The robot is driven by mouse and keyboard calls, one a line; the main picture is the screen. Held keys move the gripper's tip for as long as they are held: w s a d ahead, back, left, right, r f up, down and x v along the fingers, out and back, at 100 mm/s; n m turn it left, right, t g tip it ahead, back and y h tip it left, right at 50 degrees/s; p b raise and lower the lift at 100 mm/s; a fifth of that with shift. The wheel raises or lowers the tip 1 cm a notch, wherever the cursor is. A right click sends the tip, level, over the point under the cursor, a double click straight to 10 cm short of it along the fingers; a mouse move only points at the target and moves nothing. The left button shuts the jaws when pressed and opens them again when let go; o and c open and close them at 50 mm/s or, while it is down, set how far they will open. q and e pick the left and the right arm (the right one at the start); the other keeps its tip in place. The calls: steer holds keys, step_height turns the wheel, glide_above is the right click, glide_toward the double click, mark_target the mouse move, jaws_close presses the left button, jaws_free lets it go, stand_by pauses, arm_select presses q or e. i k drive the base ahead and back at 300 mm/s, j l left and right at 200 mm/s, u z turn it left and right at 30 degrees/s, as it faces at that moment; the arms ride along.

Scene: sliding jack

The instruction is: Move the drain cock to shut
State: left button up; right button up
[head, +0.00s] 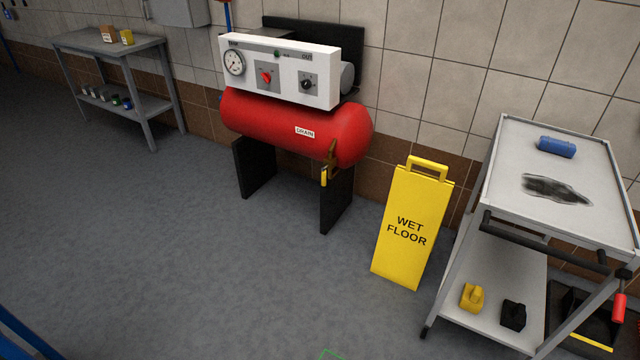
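The drain cock (330,158) is a small brass-brown fitting under the right end of the red air tank (275,122). Its yellow lever (323,177) appears to hang downward, beside the front right leg of the tank stand. A white "DRAIN" label (304,132) is on the tank to the left of the cock. The cock is small in the head view, so fine detail of its position is hard to tell. Neither of my grippers is in view.
A yellow "WET FLOOR" sign (412,225) stands to the right of the tank. A grey cart (510,160) stands further right. A white control panel (283,70) sits atop the tank. A workbench (88,42) is at the back left. The floor in front of the tank is clear.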

mark_target(323, 171)
steer(key=i+u, duration=0.25)
steer(key=u, duration=0.2)
steer(key=i+l+u, duration=0.2)
steer(key=u, duration=0.25)
